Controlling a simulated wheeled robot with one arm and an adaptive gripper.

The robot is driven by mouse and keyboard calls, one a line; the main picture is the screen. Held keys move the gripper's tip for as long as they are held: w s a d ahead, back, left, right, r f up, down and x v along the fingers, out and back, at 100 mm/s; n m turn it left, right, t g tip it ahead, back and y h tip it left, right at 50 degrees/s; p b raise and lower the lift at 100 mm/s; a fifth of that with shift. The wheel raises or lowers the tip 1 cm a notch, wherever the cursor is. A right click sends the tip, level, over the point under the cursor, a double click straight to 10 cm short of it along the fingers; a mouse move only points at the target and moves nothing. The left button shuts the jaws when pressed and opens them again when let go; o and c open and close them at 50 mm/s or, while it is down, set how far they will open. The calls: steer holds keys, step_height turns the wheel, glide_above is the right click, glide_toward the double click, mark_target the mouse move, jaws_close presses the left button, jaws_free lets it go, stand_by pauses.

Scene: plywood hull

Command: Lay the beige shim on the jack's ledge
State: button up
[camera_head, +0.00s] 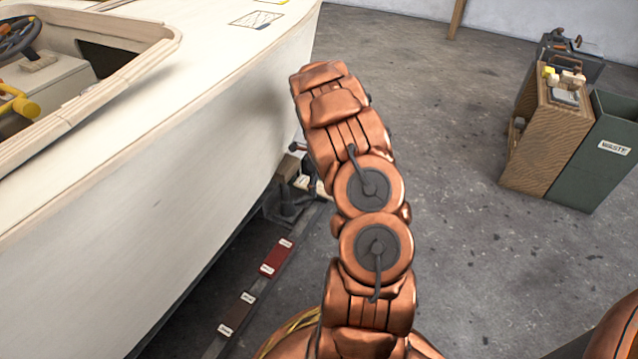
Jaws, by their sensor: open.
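The jack (283,206) is a dark metal stand beside the hull, left of my arm, and partly hidden by it. A brown block (287,166) shows at its top. A small pale beige piece (304,183) shows beside the jack, partly behind my arm; I cannot tell whether it is the beige shim or what it rests on. The jack's ledge cannot be made out clearly. My copper arm rises through the middle of the view and bends over near the hull. My gripper is hidden behind it.
The white plywood hull (150,170) fills the left side. A dark rail (262,285) along its foot carries a labelled red block (274,261) and a brown block (236,314). A wooden cabinet (550,130) and green waste bin (600,155) stand right. Grey floor between is clear.

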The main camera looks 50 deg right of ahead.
mark_target(319, 187)
steer(key=shift+r, duration=0.1)
step_height(319, 187, up, 12)
steer(key=p, duration=0.4)
stand_by(0.3)
stand_by(0.5)
